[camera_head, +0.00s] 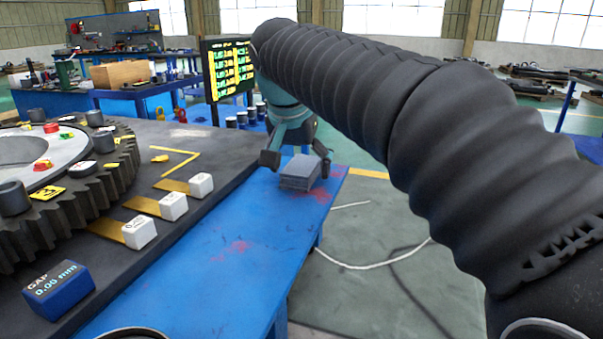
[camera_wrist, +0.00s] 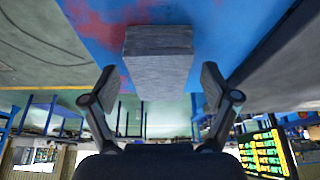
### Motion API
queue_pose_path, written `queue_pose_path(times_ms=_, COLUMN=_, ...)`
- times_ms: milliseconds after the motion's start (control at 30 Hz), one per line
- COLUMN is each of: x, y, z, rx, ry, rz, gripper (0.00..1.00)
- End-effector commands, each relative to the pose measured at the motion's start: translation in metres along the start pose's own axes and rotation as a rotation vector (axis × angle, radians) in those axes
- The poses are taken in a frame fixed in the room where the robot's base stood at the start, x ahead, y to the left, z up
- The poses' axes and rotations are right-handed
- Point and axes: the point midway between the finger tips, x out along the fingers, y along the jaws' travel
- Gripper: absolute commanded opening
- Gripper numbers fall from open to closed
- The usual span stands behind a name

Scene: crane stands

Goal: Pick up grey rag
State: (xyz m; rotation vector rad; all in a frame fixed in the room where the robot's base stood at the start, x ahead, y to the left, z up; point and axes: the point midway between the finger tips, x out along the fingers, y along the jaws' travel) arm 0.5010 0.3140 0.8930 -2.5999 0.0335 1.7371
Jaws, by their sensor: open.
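The grey rag (camera_head: 300,172) is a folded, block-like stack on the blue table (camera_head: 215,262), close to its right edge. In the wrist view the rag (camera_wrist: 158,62) lies ahead of and between my fingers. My gripper (camera_head: 297,162) is open, its fingers spread on either side of the rag in the head view. In the wrist view my gripper (camera_wrist: 158,88) shows both fingertips apart, with a gap on each side of the rag. I cannot tell whether a finger touches it.
A dark plate with a large gear (camera_head: 70,205) and white blocks (camera_head: 173,206) fills the left. A blue gap display box (camera_head: 58,290) is at front left. A lit screen (camera_head: 229,70) and several dark cylinders stand behind the gripper. A cable lies on the floor at right.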

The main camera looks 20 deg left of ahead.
Motion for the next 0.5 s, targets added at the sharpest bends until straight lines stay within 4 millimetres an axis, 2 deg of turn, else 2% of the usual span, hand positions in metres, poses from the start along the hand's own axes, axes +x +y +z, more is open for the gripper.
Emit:
queue_pose_path(times_ms=233, x=0.0019, y=0.0001, z=0.0000, rx=0.000, ry=0.000, rz=0.000, gripper=0.86)
queue_pose_path(times_ms=267, x=0.0018, y=0.0001, z=0.0000, rx=0.000, ry=0.000, rz=0.000, gripper=0.81)
queue_pose_path(times_ms=500, x=0.0017, y=0.0001, z=0.0001, rx=0.000, ry=0.000, rz=0.000, gripper=0.22)
